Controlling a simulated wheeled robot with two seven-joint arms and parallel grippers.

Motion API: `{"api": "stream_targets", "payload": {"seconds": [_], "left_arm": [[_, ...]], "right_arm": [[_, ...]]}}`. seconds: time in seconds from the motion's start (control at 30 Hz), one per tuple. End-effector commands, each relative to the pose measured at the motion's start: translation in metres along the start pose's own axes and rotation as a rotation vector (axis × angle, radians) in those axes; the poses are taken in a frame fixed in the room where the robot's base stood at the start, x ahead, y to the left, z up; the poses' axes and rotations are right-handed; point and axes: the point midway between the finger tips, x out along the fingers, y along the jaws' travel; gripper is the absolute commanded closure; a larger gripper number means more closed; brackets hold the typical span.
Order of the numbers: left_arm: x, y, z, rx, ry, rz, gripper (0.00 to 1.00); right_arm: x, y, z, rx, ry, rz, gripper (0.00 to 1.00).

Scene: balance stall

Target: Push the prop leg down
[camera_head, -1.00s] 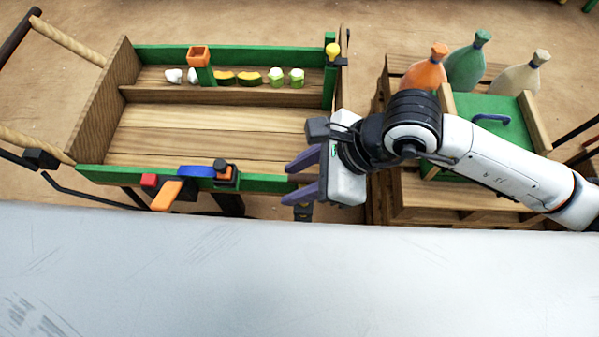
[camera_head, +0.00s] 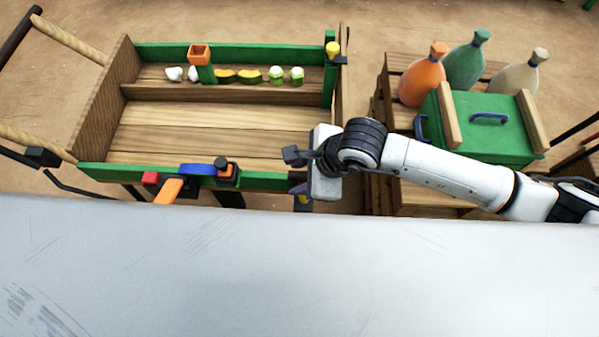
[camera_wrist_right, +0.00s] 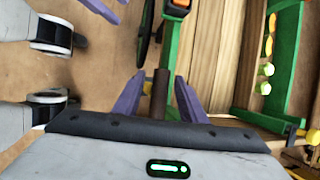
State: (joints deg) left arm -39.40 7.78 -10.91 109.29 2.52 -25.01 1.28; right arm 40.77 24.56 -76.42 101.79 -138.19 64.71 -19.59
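The wooden cart (camera_head: 210,120) with green rails stands at the left in the head view. My right gripper (camera_head: 298,186) is at its near right corner, with its fingers mostly hidden by the hand. In the right wrist view, the right gripper's two purple fingers (camera_wrist_right: 160,92) are spread, with a dark brown post (camera_wrist_right: 160,100) between them. This post may be the prop leg; gaps show on both sides of it. Its lower end is hidden. Purple pieces cut off at the top edge of the wrist view may be my left gripper (camera_wrist_right: 104,8).
A crate stand at the right carries a green box (camera_head: 487,125) and several bottles. A grey surface (camera_head: 280,270) fills the foreground.

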Motion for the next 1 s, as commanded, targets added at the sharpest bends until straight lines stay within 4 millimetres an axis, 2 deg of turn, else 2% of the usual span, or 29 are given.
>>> {"api": "stream_targets", "payload": {"seconds": [0.17,0.27,0.4,0.63,0.9,1.0], "left_arm": [[0.000,0.000,0.000,0.000,0.000,0.001,0.69],[0.000,0.000,0.000,0.000,0.000,0.001,0.69],[0.000,0.000,0.000,0.000,0.000,0.001,0.69],[0.002,0.000,0.001,0.000,0.002,0.001,0.69],[0.024,-0.002,0.021,0.000,0.005,0.001,0.69],[0.027,-0.003,0.025,0.000,0.002,0.001,0.69]], "right_arm": [[0.000,0.000,0.000,0.000,0.000,0.000,0.62],[0.000,0.000,0.000,0.000,0.000,0.000,0.76],[0.000,0.000,0.000,0.000,0.000,0.000,0.99],[0.002,0.000,-0.001,0.000,0.000,-0.002,1.00],[0.030,0.005,-0.013,-0.002,0.001,-0.003,1.00],[0.034,0.006,-0.015,-0.003,0.001,-0.004,1.00]]}}
